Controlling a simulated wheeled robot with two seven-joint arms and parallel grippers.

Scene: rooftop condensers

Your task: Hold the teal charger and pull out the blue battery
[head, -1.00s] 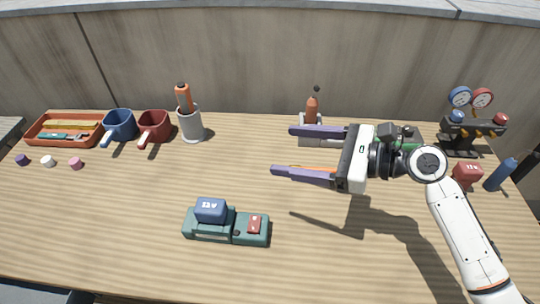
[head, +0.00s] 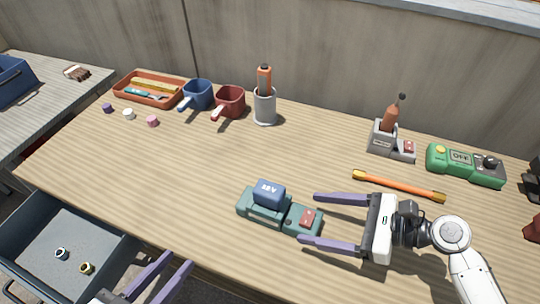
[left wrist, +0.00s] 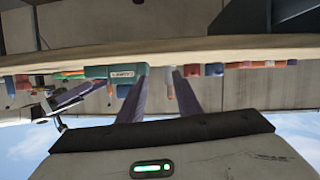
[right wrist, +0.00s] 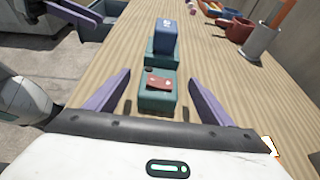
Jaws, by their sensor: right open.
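The teal charger (head: 264,209) lies near the table's front edge, with a red button (head: 308,217) on its right part. The blue battery (head: 268,192), marked 12 V, sits upright in its left part. My right gripper (head: 308,218) is open, its purple fingers on either side of the charger's button end. In the right wrist view the charger (right wrist: 156,100) lies between and ahead of the fingers, with the battery (right wrist: 165,38) behind. My left gripper (head: 180,258) is open and empty, low before the front edge. The left wrist view shows the charger (left wrist: 115,72) upside down.
An orange bar with yellow ends (head: 398,186) lies behind my right gripper. A green device (head: 465,165) and a grey stand (head: 383,139) are further back. Mugs (head: 230,101), a grey cup (head: 265,106) and an orange tray (head: 150,90) line the back. An open drawer (head: 70,245) is at left.

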